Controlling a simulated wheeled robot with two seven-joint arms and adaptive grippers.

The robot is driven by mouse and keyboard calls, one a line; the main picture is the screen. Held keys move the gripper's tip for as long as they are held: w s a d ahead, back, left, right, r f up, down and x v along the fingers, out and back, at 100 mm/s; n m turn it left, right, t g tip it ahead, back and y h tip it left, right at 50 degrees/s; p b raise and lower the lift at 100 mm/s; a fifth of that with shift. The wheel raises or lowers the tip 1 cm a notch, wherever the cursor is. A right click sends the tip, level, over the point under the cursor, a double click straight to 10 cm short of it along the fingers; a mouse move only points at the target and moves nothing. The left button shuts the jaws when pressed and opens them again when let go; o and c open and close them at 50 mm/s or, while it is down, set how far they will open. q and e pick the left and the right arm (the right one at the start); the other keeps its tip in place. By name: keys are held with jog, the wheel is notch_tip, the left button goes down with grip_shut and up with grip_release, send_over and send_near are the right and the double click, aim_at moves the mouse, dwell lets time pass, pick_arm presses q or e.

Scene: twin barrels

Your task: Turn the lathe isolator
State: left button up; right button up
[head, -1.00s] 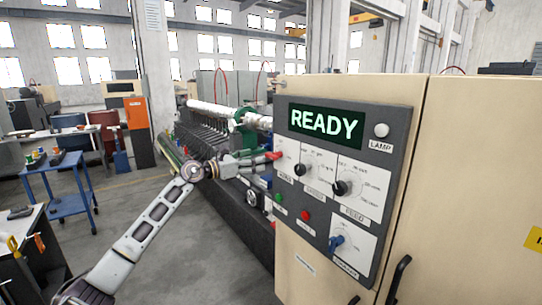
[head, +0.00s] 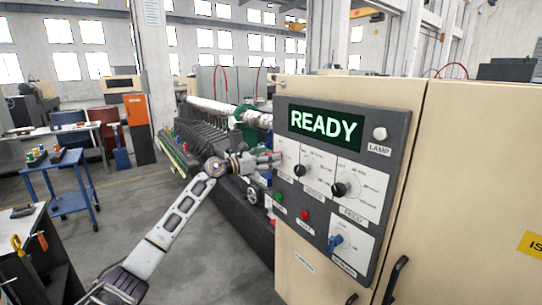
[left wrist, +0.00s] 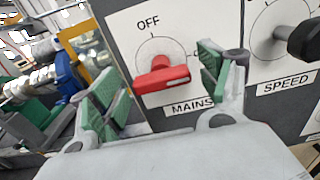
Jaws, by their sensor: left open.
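The red switch handle (left wrist: 162,80) on the dial marked MAINS shows in the left wrist view, lying roughly level, with OFF printed above it. My left gripper (left wrist: 160,66) is open, with one green-padded finger on each side of the handle. I see a gap on both sides, so it is not gripping. In the head view my left gripper (head: 262,161) is at the left edge of the grey control panel (head: 282,118) and hides most of the MAINS dial. My right gripper is not in view.
The panel also has a lit READY display (head: 324,127), a black speed knob (head: 299,171), another black knob (head: 340,190), a red button (head: 305,215) and a blue switch (head: 336,243). A blue cart (head: 66,178) stands at left. The floor between cart and cabinet is clear.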

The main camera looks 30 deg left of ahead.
pick_arm(q)
jog(key=shift+w+d, duration=0.2)
jog(key=shift+w, duration=0.25)
jog(key=shift+w+d, duration=0.1)
jog(key=shift+w, duration=0.05)
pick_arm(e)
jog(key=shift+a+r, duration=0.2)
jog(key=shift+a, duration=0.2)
pick_arm(q)
jog(key=c, duration=1)
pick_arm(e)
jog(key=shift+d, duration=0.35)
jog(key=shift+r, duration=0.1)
